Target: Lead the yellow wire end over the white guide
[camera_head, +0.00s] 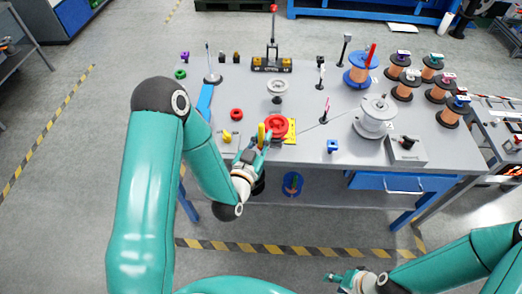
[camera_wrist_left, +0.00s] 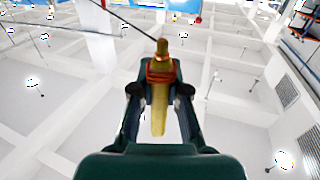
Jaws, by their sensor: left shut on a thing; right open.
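My left gripper (camera_head: 261,139) is shut on the yellow wire end (camera_head: 261,132) above the table's front edge, just left of a red guide. In the left wrist view the yellow wire end (camera_wrist_left: 159,95) stands between the fingers, with a thin dark wire running from its tip to the upper left. The white guide (camera_head: 277,86) stands farther back on the table, apart from the gripper. My right gripper (camera_head: 340,278) is open and empty, low in front of the table.
The red guide (camera_head: 275,122) stands by a yellow plate (camera_head: 291,130). A tension stand (camera_head: 272,64) is behind the white guide. A grey box (camera_head: 405,150) and a blue clip (camera_head: 333,146) sit at the front right. Several copper spools (camera_head: 405,87) stand at right.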

